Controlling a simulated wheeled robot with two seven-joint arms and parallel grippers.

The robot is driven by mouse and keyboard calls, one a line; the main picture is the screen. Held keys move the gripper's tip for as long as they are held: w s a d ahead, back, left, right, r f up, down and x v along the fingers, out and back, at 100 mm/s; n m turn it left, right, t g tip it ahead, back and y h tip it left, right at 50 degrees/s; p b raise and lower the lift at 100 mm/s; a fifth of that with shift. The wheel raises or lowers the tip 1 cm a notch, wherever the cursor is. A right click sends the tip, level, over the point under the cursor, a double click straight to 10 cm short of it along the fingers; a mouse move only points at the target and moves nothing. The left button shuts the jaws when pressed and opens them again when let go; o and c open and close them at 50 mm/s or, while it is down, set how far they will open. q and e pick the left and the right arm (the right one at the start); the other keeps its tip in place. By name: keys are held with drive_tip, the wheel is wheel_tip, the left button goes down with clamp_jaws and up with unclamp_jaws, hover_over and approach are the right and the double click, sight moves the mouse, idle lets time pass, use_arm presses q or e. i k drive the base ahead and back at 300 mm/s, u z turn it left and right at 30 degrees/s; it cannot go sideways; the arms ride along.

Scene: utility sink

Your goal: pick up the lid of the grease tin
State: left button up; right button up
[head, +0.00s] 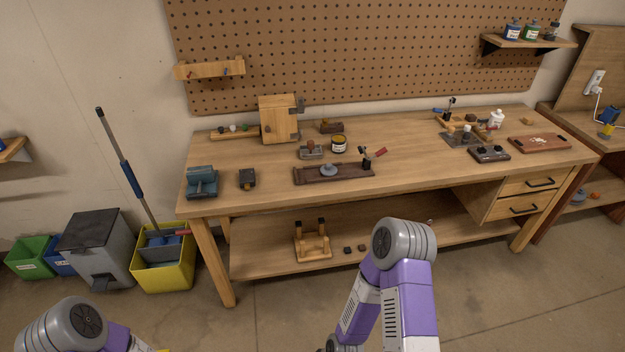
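A small round tin (339,144), dark with a pale label and a yellowish top, stands on the workbench behind the dark wooden board. It looks like the grease tin. A grey-blue round piece (328,170) lies on the dark board in front of it. It may be the lid, but it is too small to be sure. My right arm shows at the lower middle and my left arm at the lower left, both below and in front of the bench. Neither gripper is in view.
The workbench (420,165) also holds a dark board (345,176) with a red-handled clamp, a wooden block (279,119), a blue-grey vise (201,182) and a reddish tray (539,143). A yellow bucket (164,276) stands at left. The bench's front middle is mostly clear.

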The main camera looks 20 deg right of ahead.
sight(328, 169)
drive_tip(key=z, duration=0.7)
drive_tip(key=i, duration=0.6)
drive_tip(key=z, duration=0.65)
